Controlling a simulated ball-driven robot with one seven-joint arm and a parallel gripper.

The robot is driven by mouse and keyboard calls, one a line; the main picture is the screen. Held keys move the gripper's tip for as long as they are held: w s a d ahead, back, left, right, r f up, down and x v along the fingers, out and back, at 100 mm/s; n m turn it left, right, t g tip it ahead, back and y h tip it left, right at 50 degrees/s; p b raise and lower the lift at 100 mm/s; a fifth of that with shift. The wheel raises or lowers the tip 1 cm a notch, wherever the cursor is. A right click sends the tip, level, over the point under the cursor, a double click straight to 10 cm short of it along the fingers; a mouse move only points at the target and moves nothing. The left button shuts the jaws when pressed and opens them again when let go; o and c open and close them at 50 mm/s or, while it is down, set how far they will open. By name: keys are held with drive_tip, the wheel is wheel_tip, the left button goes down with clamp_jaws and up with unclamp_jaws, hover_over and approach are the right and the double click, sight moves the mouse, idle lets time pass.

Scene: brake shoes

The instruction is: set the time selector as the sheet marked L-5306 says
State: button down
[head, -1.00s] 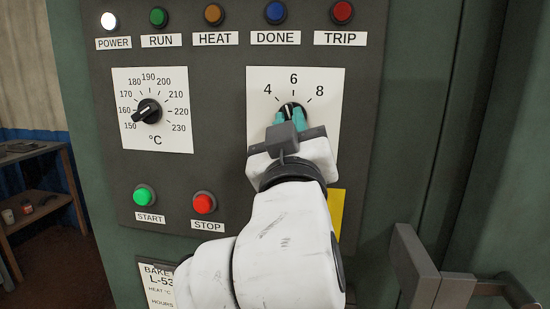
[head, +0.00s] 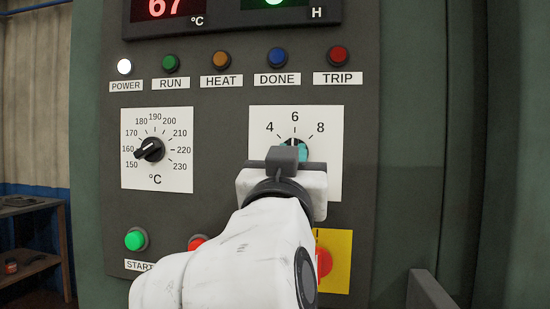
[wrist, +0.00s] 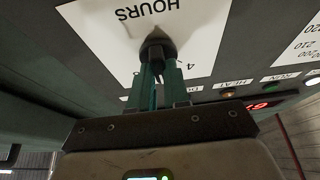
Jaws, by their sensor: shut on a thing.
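The time selector (head: 294,142) is a black knob on a white plate (head: 325,175) marked 4, 6 and 8. What shows of it in the head view points roughly up toward the 6, but the fingers cover most of it. My gripper (head: 293,152) has its teal fingers shut on the knob from the front. In the wrist view the fingers (wrist: 160,86) meet the knob (wrist: 157,44), and the plate reads HOURS upside down. The sheet marked L-5306 is not in view now.
A temperature dial (head: 150,149) sits left on the panel, pointing near 160. Lamps run above, with POWER (head: 124,67) lit white. A red display (head: 165,8) reads 67. START (head: 136,239) and a red knob on a yellow plate (head: 335,262) are below. A handle (head: 428,290) stands lower right.

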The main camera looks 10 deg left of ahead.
drive_tip(key=shift+a+f, duration=0.1)
drive_tip(key=shift+a, duration=0.1)
drive_tip(key=c, duration=1.3)
unclamp_jaws()
drive_tip(key=shift+o, duration=1)
drive_tip(key=v, duration=1.1)
drive_tip(key=shift+b, duration=0.45)
